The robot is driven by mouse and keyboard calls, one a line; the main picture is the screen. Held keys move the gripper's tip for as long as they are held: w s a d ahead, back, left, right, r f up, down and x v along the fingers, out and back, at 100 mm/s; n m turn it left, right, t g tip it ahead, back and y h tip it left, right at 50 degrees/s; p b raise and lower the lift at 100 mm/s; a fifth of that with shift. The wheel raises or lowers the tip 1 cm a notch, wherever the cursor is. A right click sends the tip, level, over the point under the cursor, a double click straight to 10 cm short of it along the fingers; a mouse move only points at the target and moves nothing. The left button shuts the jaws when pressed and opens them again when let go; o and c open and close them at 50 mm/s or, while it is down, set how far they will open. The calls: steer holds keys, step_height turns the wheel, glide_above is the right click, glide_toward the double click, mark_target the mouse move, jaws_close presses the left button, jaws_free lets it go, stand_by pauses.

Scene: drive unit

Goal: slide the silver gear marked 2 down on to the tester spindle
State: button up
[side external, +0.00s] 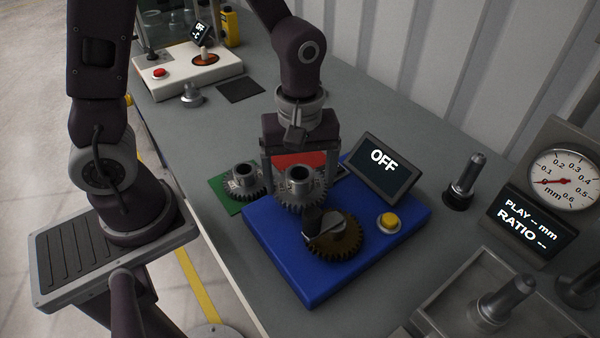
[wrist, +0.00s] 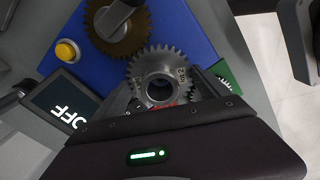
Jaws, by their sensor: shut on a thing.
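A silver gear (side external: 304,196) with a raised hub is between the fingers of my gripper (side external: 298,178), which is shut on it. In the wrist view a 2 shows on this gear (wrist: 150,69), and its bore faces the camera. The gear is over the blue base (side external: 285,268), close beside a bronze gear (side external: 346,243); their edges overlap in view. I cannot tell whether the teeth touch, how high the silver gear is, or what lies under it. A post (side external: 465,180) stands at right and another (side external: 508,298) in a grey tray; neither is labelled as the tester spindle.
A second silver gear (side external: 241,186) lies on a green mat (side external: 222,195) at left. An OFF screen (side external: 382,163) and yellow button (side external: 389,221) sit on the blue base. A dial gauge (side external: 563,180) and PLAY/RATIO display (side external: 522,226) stand at right.

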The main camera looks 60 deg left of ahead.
steer(key=shift+f, duration=0.1)
steer(key=shift+f, duration=1.3)
steer(key=o, duration=1.1)
steer(key=shift+r, duration=3.55)
step_height(320, 180, up, 7)
